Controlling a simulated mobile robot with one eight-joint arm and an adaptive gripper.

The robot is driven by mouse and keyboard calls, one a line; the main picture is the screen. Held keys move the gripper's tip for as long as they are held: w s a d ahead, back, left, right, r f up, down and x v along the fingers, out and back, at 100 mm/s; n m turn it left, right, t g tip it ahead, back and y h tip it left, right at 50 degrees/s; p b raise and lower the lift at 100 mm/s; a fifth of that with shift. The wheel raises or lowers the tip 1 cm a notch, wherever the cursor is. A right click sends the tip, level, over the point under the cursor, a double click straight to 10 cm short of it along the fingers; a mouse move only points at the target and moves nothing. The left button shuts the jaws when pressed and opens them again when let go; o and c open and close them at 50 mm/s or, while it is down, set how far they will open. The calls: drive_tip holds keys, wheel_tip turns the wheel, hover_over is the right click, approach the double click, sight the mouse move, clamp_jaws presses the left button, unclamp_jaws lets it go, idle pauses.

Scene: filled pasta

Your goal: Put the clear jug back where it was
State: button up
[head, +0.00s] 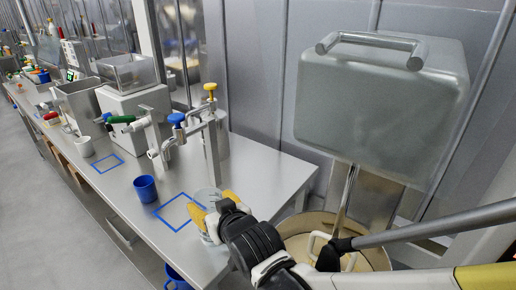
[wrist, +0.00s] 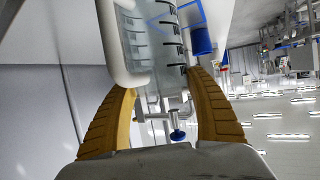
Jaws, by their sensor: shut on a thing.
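The clear jug (head: 207,197) is partly hidden behind my gripper in the head view. In the wrist view the jug (wrist: 150,45) fills the upper middle, with dark measuring marks and a pale handle (wrist: 112,50) on its left. My gripper (head: 219,207) is shut on the jug, with its yellow fingers on either side; the fingers also show in the wrist view (wrist: 161,108). The jug is at the right side of a blue square outline (head: 170,224) on the steel counter. I cannot tell whether its base touches the counter.
A blue cup (head: 145,189) stands left of that outline. Taps with blue and yellow knobs (head: 178,118) rise behind it. Another blue outline (head: 107,163) and a white cup (head: 84,146) are farther left. A large round pot (head: 297,222) stands off the counter's right end.

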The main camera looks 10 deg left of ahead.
drive_tip(key=o, duration=1.4)
drive_tip(key=shift+s+d+r, duration=0.2)
drive_tip(key=shift+r, duration=0.1)
drive_tip(key=p+v, duration=0.4)
drive_tip(key=v, duration=0.7)
drive_tip(key=shift+s+d, duration=0.2)
